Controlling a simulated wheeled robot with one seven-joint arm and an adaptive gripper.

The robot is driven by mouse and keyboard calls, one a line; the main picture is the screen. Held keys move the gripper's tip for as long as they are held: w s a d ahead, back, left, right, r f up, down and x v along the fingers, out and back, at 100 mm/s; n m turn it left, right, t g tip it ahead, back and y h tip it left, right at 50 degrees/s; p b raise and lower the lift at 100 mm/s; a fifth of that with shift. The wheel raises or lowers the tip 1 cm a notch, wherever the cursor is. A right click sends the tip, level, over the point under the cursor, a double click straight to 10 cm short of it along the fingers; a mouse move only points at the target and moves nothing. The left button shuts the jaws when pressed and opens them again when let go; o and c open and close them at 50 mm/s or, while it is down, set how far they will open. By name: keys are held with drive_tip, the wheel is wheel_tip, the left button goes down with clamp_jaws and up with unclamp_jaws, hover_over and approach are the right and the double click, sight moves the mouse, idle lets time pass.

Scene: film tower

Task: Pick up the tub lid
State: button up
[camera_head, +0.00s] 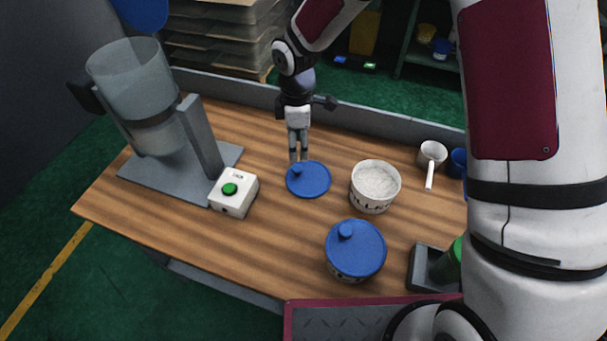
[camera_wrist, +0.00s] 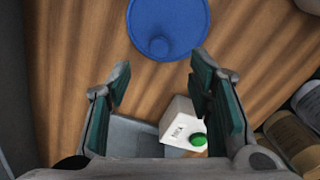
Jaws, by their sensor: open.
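A round blue tub lid (camera_head: 315,184) with a small knob lies flat on the wooden table. It also shows in the wrist view (camera_wrist: 172,20), at the top, with its knob towards my gripper. My gripper (camera_head: 297,158) points down just behind the lid's knob side in the head view. In the wrist view my gripper (camera_wrist: 158,72) is open and empty, and the lid lies beyond its fingertips. An open tub (camera_head: 372,202) with white contents stands to the right of the lid. Another tub (camera_head: 352,273) is closed by a similar blue lid (camera_head: 362,250).
A white box with a green button (camera_head: 233,205) stands left of the lid, beside a machine with a clear hopper (camera_head: 140,80). Bare table lies front left.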

hover_over(298, 168)
wheel_tip(298, 168, down, 5)
drive_tip(key=shift+d+f, duration=0.1)
drive_tip(key=shift+a+f+p, duration=0.2)
drive_tip(key=shift+f+p, duration=0.55)
drive_tip(key=shift+f, duration=1.8)
drive_tip(key=shift+c, duration=0.6)
drive_tip(key=c, duration=0.8)
